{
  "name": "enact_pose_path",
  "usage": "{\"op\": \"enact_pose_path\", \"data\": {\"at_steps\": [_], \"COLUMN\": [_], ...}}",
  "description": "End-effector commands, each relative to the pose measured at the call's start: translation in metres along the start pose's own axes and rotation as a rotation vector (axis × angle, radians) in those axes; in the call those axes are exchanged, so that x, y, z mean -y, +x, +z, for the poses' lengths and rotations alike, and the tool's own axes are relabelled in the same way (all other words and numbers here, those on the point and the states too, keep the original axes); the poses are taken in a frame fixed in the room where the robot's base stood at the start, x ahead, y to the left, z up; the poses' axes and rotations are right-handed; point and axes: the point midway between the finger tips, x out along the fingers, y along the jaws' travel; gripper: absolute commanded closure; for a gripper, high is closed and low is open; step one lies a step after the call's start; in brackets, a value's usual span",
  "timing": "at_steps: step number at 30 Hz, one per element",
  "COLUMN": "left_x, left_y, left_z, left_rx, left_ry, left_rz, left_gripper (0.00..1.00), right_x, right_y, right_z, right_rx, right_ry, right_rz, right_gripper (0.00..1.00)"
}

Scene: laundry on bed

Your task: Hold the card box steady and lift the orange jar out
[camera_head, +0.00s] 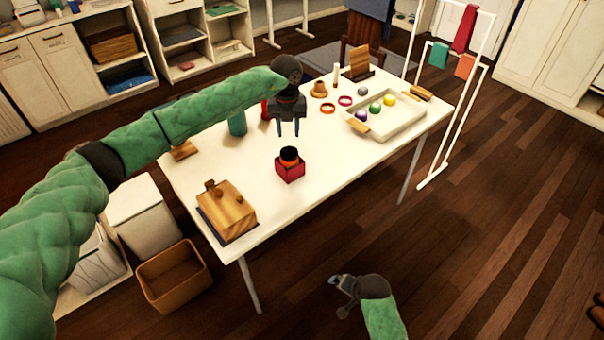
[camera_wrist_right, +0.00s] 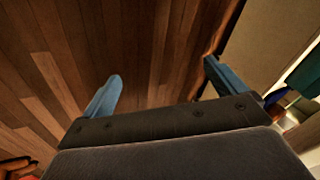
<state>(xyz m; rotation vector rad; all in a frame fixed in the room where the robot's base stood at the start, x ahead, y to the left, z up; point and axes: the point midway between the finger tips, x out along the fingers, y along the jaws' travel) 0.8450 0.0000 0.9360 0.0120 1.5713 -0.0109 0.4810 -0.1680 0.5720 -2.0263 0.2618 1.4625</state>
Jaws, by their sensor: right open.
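The card box (camera_head: 290,174) is a small red open-topped box on the white table. The orange jar (camera_head: 289,161) stands upright in it, with a dark top and an orange band showing above the rim; its lower part is hidden by the box. My left gripper (camera_head: 288,133) hangs above the jar with its fingers pointing down, open and empty, apart from jar and box. My right gripper (camera_head: 338,282) is low in front of the table, away from the box. In the right wrist view the right gripper (camera_wrist_right: 162,85) has its fingers wide apart, with only floor between them.
On the white table (camera_head: 330,185), a wooden block-like box (camera_head: 228,208) sits at the near left. A tray (camera_head: 399,127) with coloured balls lies at the right. Table around the red box is clear.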

Motion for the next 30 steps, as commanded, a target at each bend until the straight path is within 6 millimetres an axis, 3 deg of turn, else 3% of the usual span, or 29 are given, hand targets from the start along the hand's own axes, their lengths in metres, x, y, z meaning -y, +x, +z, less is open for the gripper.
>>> {"op": "enact_pose_path", "data": {"at_steps": [3,11,21,27,30], "left_x": [0.000,0.000,0.000,0.000,0.000], "left_y": [0.000,0.000,0.000,0.000,0.000], "left_z": [0.000,0.000,0.000,0.000,0.000], "left_rx": [0.000,0.000,0.000,0.000,0.000], "left_ry": [0.000,0.001,0.001,0.001,0.001], "left_rz": [0.000,-0.001,-0.001,-0.001,-0.001], "left_gripper": [0.64,0.64,0.64,0.64,0.64], "right_x": [0.025,0.078,0.146,0.185,0.214], "right_y": [-0.005,-0.023,-0.064,-0.094,-0.102], "right_z": [-0.037,-0.113,-0.209,-0.260,-0.273], "right_rx": [-0.036,-0.068,-0.014,0.084,0.175], "right_ry": [0.183,0.596,1.121,1.418,1.568], "right_rz": [-0.065,-0.227,-0.472,-0.619,-0.685], "right_gripper": [0.04,0.04,0.04,0.04,0.04]}}
